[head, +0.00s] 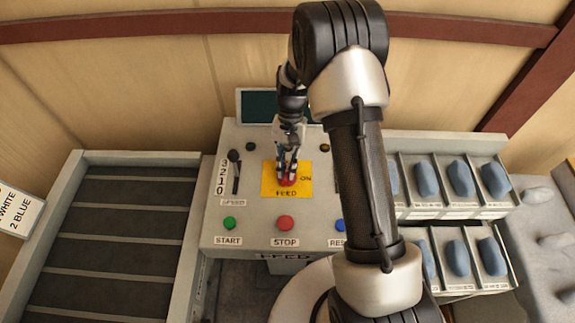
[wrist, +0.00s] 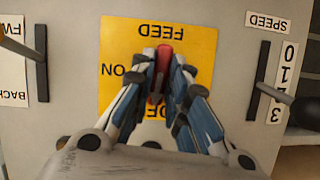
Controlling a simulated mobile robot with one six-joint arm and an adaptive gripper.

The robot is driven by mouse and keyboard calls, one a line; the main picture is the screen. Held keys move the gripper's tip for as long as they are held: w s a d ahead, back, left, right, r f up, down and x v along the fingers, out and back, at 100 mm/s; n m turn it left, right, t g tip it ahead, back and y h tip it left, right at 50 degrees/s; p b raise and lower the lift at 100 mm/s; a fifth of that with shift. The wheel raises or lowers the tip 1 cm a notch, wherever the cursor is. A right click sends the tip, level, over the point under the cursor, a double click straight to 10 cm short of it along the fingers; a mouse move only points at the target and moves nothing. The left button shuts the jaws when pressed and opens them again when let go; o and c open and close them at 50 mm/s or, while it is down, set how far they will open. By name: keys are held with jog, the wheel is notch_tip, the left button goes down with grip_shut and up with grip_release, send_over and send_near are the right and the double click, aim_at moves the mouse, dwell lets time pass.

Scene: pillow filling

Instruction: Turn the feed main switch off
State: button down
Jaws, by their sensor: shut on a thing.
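The feed main switch is a red handle (head: 288,181) on a yellow plate (head: 268,190) marked FEED and ON, on the grey control panel. In the wrist view the red handle (wrist: 165,52) stands lengthwise up and down the picture, in line with partly covered letters at the plate's lower edge and not towards ON at the left. Those letters look like part of OFF. My gripper (head: 288,172) comes down from above and is shut on the handle, with a finger on each side of it (wrist: 163,68). The fingers hide part of the handle.
The panel carries a SPEED lever (head: 235,165), a green START button (head: 229,223), a red STOP button (head: 285,222) and a blue button (head: 341,225) partly behind my arm. A conveyor (head: 115,240) lies left. Racks with blue pillows (head: 459,178) stand right.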

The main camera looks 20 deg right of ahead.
jog(key=shift+n+h, duration=0.3)
jog(key=shift+n, duration=0.3)
jog(key=c, duration=1.6)
grip_release()
jog(key=shift+o, duration=0.2)
jog(key=shift+w+r, duration=0.1)
jog(key=v, duration=1.1)
jog(key=shift+r, duration=0.35)
jog(key=shift+w, duration=0.15)
